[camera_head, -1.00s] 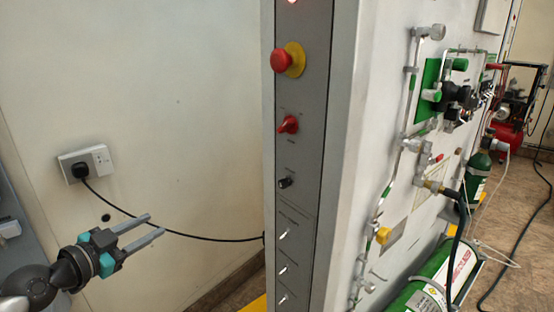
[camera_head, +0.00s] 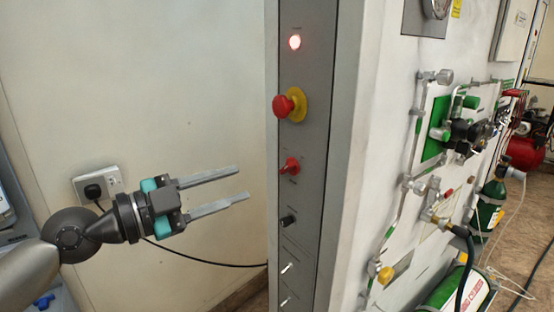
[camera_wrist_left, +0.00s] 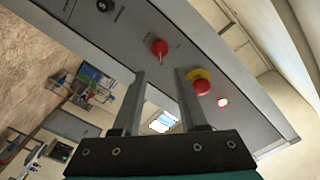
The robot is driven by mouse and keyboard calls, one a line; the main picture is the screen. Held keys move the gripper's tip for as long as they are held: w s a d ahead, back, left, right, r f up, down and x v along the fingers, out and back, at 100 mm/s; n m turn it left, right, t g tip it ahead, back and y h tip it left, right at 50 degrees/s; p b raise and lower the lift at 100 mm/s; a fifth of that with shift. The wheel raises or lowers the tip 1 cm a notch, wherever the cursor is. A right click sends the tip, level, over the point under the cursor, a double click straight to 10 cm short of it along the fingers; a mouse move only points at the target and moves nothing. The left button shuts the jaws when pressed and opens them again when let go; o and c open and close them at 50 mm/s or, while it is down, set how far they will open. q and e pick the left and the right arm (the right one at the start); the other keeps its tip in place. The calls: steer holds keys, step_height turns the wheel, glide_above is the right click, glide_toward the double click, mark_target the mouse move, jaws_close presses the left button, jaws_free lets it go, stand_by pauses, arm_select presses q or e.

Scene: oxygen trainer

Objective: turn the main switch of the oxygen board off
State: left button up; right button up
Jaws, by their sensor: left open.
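The red rotary switch (camera_head: 290,166), which looks like the main switch, is on the narrow grey panel (camera_head: 303,215) of the board. It also shows in the left wrist view (camera_wrist_left: 159,48), just beyond the fingertips. My left gripper (camera_head: 243,182) is open and empty, left of the panel and slightly lower than the switch in the head view. Its fingers (camera_wrist_left: 161,71) point towards the panel and appear apart from the switch. A white lamp (camera_head: 295,42) is lit at the panel's top. My right gripper is not in view.
A red emergency button on a yellow base (camera_head: 289,103) sits above the switch, and a black knob (camera_head: 288,221) below it. Small toggles are lower down. A wall socket (camera_head: 98,186) with a black cable is behind my arm. Pipes and green cylinders (camera_head: 487,208) are right.

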mark_target(285, 168)
arm_select(q)
steer(key=p+x, duration=0.3)
steer(key=x, duration=0.5)
steer(key=shift+w+d+r, duration=0.1)
steer(key=shift+w+r, duration=0.05)
steer(key=shift+w+d+p, duration=0.4)
steer(key=shift+d, duration=0.2)
jaws_close()
